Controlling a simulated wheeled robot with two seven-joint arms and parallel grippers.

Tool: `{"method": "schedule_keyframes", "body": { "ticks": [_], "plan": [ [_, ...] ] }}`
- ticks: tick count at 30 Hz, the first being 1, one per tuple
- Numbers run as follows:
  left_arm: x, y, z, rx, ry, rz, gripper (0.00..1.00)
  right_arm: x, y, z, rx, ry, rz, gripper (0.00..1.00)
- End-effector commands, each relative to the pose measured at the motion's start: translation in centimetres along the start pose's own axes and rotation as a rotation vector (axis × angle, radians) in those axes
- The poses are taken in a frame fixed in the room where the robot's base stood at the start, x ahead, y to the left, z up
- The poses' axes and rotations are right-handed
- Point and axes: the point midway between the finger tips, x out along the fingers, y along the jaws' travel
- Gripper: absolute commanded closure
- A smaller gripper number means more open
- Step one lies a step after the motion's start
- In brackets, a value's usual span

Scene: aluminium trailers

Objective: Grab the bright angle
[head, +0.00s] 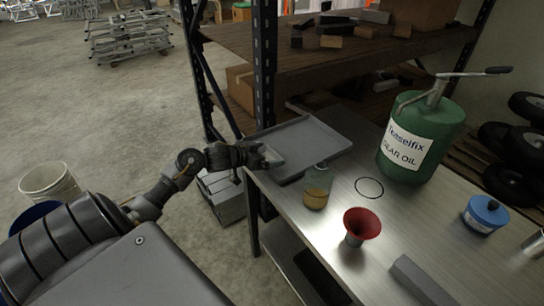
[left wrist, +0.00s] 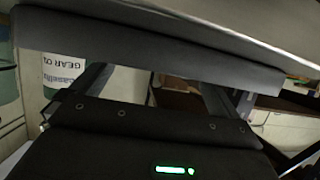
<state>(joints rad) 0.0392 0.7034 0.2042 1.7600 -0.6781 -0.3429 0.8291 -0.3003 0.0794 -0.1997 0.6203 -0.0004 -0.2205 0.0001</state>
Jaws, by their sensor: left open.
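My left gripper (head: 271,157) is open at the near left corner of a grey tray (head: 318,138) on the metal bench. In the left wrist view a long dark grey bar (left wrist: 150,58) lies across the fingertips; I cannot tell whether it is the tray's rim or a separate piece. A plain grey bar (head: 421,281) lies at the bench's front, away from the gripper. I cannot tell for sure which piece is the bright angle. My right gripper is not in view.
On the bench (head: 400,225) stand a glass jar (head: 316,188), a red funnel (head: 361,225), a green gear oil can (head: 421,138), a black ring (head: 369,188) and a blue-topped tin (head: 484,215). A shelf rack upright (head: 264,70) rises close behind the gripper.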

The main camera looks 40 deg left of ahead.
Motion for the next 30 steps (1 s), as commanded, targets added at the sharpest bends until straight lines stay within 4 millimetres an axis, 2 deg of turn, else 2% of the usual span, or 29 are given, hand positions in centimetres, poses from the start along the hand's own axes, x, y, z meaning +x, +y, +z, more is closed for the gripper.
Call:
{"method": "schedule_keyframes", "body": {
  "ticks": [5, 13, 22, 30],
  "plan": [
    [1.9, 0.0, 0.0, -0.001, 0.0, 0.0, 0.0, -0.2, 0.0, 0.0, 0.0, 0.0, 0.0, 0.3],
    [2.1, 0.0, 0.0, 0.001, 0.0, -0.001, 0.01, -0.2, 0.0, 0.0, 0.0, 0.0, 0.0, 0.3],
    [2.0, 0.0, 0.0, 0.001, 0.0, -0.001, 0.41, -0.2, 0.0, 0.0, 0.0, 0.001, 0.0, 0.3],
    [2.0, 0.0, -0.1, 0.002, 0.001, -0.001, 0.41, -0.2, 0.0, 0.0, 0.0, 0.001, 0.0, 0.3]
  ]
}}
